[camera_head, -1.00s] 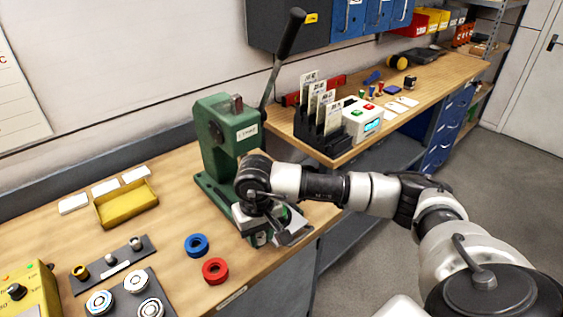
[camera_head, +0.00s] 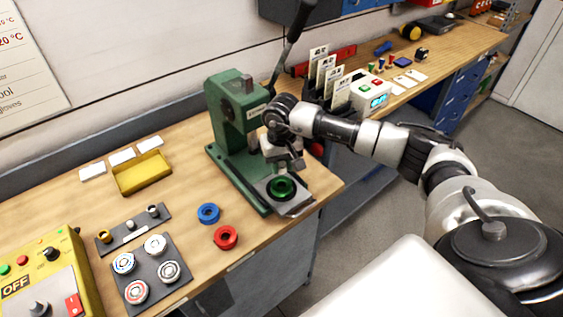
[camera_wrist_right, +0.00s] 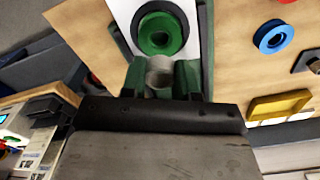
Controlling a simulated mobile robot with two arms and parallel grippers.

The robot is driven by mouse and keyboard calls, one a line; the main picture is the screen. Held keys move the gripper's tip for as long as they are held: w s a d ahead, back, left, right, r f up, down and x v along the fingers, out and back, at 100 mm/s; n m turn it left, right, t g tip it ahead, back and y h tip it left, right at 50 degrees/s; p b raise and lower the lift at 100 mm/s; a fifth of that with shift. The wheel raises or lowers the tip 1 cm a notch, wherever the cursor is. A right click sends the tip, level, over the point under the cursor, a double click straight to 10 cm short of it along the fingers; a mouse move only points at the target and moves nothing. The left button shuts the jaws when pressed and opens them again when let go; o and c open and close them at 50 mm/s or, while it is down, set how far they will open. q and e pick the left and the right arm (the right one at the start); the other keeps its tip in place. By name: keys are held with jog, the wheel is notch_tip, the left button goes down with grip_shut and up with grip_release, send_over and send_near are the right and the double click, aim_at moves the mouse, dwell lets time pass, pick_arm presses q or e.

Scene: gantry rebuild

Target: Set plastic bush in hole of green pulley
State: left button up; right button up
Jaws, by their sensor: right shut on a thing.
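The green pulley (camera_head: 282,187) lies flat on a pale plate at the front of the green press, its hole facing up. In the right wrist view the pulley (camera_wrist_right: 157,34) shows ahead of the fingers, with its hole uncovered. My right gripper (camera_head: 285,163) is just behind the pulley in the head view, between it and the press column. In the wrist view the gripper (camera_wrist_right: 161,76) is shut on a light grey, round plastic bush (camera_wrist_right: 160,70), apart from the pulley's hole in the picture. The exact height gap cannot be told. My left gripper is not in view.
The green press (camera_head: 232,112) with its long lever stands close behind my right gripper. Blue (camera_head: 208,213) and red (camera_head: 226,237) rings lie left of it. A small-parts strip (camera_head: 133,230), a dark plate of round parts (camera_head: 147,290) and a yellow tray (camera_head: 142,178) are further left.

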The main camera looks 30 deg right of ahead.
aim_at(282, 185)
jog(key=shift+f+b, duration=1)
jog(key=shift+f, duration=1.2)
jog(key=shift+f+b, duration=0.65)
jog(key=shift+b, duration=0.1)
jog(key=o, duration=1)
jog(key=shift+s+f, duration=0.1)
jog(key=shift+c, duration=0.2)
notch_tip(282, 185, up, 11)
jog(key=b, duration=0.3)
